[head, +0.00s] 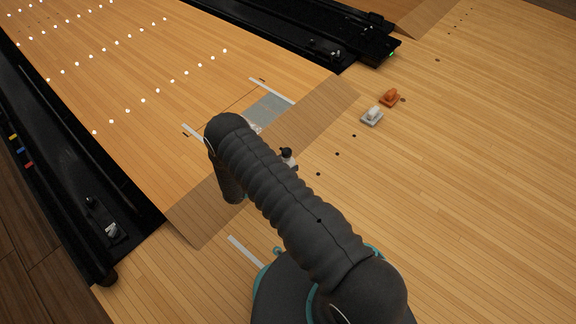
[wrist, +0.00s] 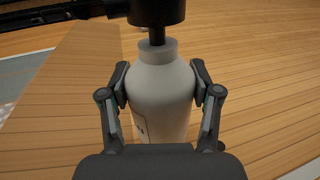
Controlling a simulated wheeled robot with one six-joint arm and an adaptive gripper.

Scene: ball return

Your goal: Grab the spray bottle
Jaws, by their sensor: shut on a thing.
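The spray bottle (wrist: 160,95) is white with a rounded shoulder and a black top (wrist: 157,10). In the wrist view it stands upright between the two fingers of my gripper (wrist: 160,88), which are shut on its sides. The lower part of the bottle is hidden behind my gripper's body. In the head view my dark arm covers most of the bottle; only its black top (head: 287,153) and a bit of white show beside the arm. My gripper is hidden there. I cannot tell whether the bottle touches the floor.
An orange object (head: 390,97) and a white object (head: 372,116) lie on the wooden floor to the right. Black gutters (head: 58,170) flank the lane on both sides. A grey patch (head: 268,107) lies at the lane's near end.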

